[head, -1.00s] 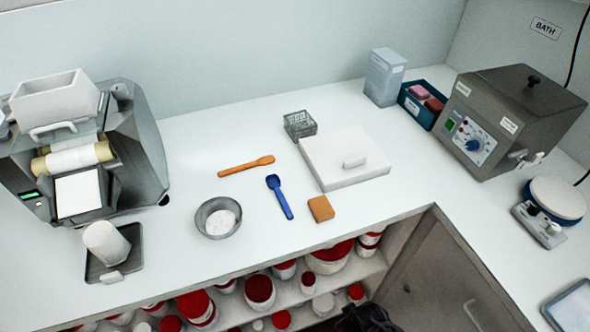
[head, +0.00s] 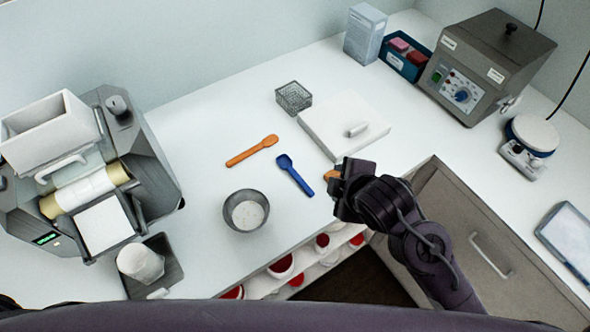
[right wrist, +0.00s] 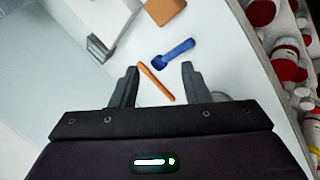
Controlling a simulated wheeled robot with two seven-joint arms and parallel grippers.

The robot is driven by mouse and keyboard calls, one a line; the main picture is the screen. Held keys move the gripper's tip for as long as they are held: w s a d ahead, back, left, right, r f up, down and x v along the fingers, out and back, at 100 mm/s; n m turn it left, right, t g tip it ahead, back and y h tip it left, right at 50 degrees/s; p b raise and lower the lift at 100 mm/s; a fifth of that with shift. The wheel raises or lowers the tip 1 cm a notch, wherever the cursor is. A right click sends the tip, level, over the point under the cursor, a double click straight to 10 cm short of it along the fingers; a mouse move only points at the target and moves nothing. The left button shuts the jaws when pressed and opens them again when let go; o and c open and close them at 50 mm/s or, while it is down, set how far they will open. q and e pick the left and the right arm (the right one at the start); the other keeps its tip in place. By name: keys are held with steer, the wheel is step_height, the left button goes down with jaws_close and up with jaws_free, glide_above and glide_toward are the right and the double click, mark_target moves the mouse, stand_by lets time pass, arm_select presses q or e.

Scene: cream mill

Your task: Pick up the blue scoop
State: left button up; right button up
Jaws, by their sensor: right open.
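The blue scoop (head: 294,175) lies flat on the white counter, its bowl toward the back and its handle toward the front right. My right gripper (head: 340,186) is over the counter to the right of the scoop's handle end, apart from it. In the right wrist view, the open right gripper (right wrist: 159,70) has nothing held between its fingers. There the blue scoop (right wrist: 176,53) shows just beyond the fingertips, and an orange spatula (right wrist: 156,83) shows between the fingers. My left gripper is not in view.
The orange spatula (head: 252,151) lies left of the scoop, and a metal bowl (head: 246,193) stands at front left. An orange-brown block (head: 331,175) is partly hidden by my right gripper. A white slab (head: 345,128) and wire basket (head: 293,96) stand behind. Jars fill the shelf below.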

steer(key=w+a+n+y, duration=0.15)
steer(key=a+n, duration=0.25)
steer(key=n, duration=0.4)
steer(key=n+y, duration=0.2)
steer(key=n, duration=1.6)
glide_toward(300, 179)
steer(key=shift+w+d+g+h, duration=0.2)
steer(key=shift+w+g+h, duration=0.05)
steer(key=shift+g, duration=0.05)
steer(key=shift+f, duration=0.3)
steer(key=shift+w+a+f+n+p, duration=0.3)
steer(key=shift+w+a+f+p, duration=0.15)
steer(key=shift+w+a+f, duration=0.35)
steer(key=shift+a, duration=0.05)
steer(key=p+x, duration=0.1)
steer(key=x, duration=0.1)
steer(key=p+x, duration=0.1)
steer(key=x, duration=0.1)
steer(key=shift+a+r, duration=0.2)
steer(key=shift+a, duration=0.05)
steer(key=shift+w+a+f, duration=0.1)
steer(key=shift+w+f, duration=0.1)
steer(key=shift+f, duration=0.1)
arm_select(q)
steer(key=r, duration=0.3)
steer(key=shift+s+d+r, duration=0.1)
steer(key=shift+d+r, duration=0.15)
arm_select(e)
jaws_close()
